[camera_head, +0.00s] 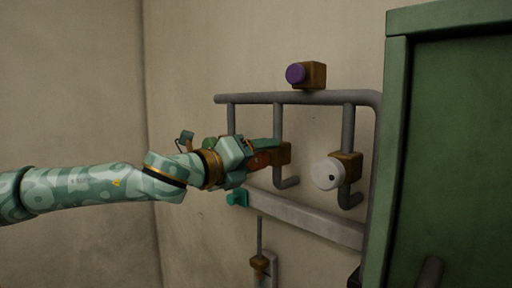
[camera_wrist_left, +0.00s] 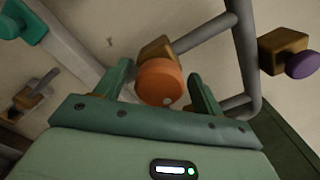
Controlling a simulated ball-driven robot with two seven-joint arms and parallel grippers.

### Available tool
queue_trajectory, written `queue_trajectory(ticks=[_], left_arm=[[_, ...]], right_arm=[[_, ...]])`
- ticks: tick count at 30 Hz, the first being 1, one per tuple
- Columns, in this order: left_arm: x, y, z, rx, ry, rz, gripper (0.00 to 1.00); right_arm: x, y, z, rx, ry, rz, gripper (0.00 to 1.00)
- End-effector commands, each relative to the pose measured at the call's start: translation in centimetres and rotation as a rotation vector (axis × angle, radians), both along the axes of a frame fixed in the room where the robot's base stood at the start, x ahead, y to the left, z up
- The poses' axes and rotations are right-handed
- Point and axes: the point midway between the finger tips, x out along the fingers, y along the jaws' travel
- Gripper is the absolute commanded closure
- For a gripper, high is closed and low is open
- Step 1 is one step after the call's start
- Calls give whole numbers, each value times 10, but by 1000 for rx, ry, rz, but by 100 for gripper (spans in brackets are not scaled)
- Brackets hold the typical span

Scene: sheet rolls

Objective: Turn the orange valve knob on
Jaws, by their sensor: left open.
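The orange valve knob (camera_wrist_left: 160,83) is a round disc on a brown block on a grey pipe. In the left wrist view it sits between the two fingers of my left gripper (camera_wrist_left: 160,85), which is open. Small gaps show on both sides, with the right one clearer. In the head view the knob (camera_head: 260,159) is mostly hidden behind my left gripper (camera_head: 258,155), whose fingers reach to it at the middle pipe. My right gripper is in neither view.
A white knob (camera_head: 327,174) is on the right pipe and a purple knob (camera_head: 296,73) on top. A teal knob (camera_head: 236,199) is just below my left gripper. A green cabinet (camera_head: 398,150) stands at the right. The wall (camera_head: 70,90) at left is bare.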

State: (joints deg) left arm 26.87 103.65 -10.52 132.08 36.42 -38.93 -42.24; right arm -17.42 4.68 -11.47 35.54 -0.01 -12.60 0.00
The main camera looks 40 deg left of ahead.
Motion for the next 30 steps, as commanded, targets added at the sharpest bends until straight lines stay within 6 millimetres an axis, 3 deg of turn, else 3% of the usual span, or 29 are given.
queue_trajectory(ticks=[10, 15, 30], left_arm=[[3, 0, -1, 0, 1, 2, 34], [3, 0, -1, 0, 1, 2, 76], [3, 0, -2, -113, 12, 2, 76]], right_arm=[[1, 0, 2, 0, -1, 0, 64], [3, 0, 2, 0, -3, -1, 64], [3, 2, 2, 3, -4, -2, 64]])
